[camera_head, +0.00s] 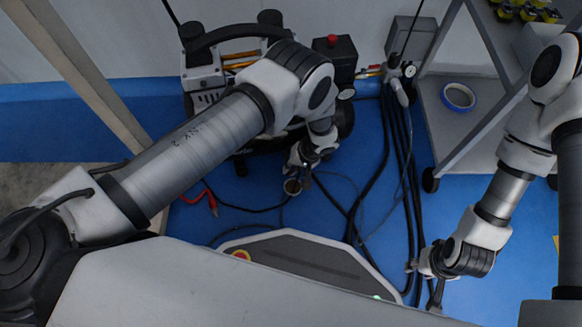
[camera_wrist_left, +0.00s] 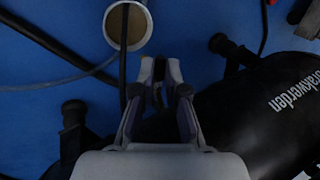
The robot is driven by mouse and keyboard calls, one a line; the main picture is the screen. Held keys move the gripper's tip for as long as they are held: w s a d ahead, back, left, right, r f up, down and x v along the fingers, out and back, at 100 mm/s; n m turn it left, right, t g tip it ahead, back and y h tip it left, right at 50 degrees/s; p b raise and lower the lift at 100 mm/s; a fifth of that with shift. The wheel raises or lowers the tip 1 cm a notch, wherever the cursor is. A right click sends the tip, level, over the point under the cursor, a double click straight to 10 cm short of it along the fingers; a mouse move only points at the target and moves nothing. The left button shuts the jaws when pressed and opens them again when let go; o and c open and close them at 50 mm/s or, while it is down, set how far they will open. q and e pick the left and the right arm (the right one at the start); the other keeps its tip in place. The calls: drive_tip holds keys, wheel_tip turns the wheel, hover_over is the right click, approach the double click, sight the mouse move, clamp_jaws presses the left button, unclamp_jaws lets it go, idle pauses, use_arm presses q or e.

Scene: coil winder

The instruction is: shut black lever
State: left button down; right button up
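In the left wrist view, a black lever-like piece (camera_wrist_left: 75,120) with a rounded end stands left of my left gripper (camera_wrist_left: 158,72). A similar black piece (camera_wrist_left: 232,50) sits to its upper right on a black rounded body. I cannot tell which of these is the black lever. My left gripper's fingertips are a narrow gap apart, with something dark between them that I cannot make out. In the head view, my left gripper (camera_head: 304,170) points down in front of the machine (camera_head: 203,75). My right gripper (camera_head: 432,275) is low at the right, away from it; its fingers are unclear.
A pale round opening (camera_wrist_left: 128,26) lies just beyond my left fingertips. A black box with a red button (camera_head: 333,58) stands behind. Black cables (camera_head: 393,160) run over the blue floor. A grey shelf unit (camera_head: 450,130) with a blue tape roll (camera_head: 458,97) is at the right.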

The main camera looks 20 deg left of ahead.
use_arm(q)
drive_tip(key=shift+a, duration=0.1)
drive_tip(key=shift+s+a+m+t+p, duration=0.2)
drive_tip(key=shift+m+t+p, duration=0.3)
drive_tip(key=shift+m, duration=0.5)
drive_tip(key=shift+w+a+m+t+h+p, duration=0.15)
drive_tip(key=shift+a+m+t+h+p, duration=0.4)
drive_tip(key=shift+m+p, duration=1.7)
drive_tip(key=shift+w+a+m+t+h+p, duration=0.25)
drive_tip(key=shift+a+m+t+p, duration=0.5)
drive_tip(key=shift+m+p, duration=1.5)
drive_tip(key=shift+w+a+m+t+h+p, duration=0.1)
drive_tip(key=shift+a+m+t+h+p, duration=0.45)
drive_tip(key=shift+m+p, duration=1.65)
drive_tip(key=shift+t+y, duration=0.25)
drive_tip(key=c, duration=1.2)
unclamp_jaws()
drive_tip(key=v, duration=1.2)
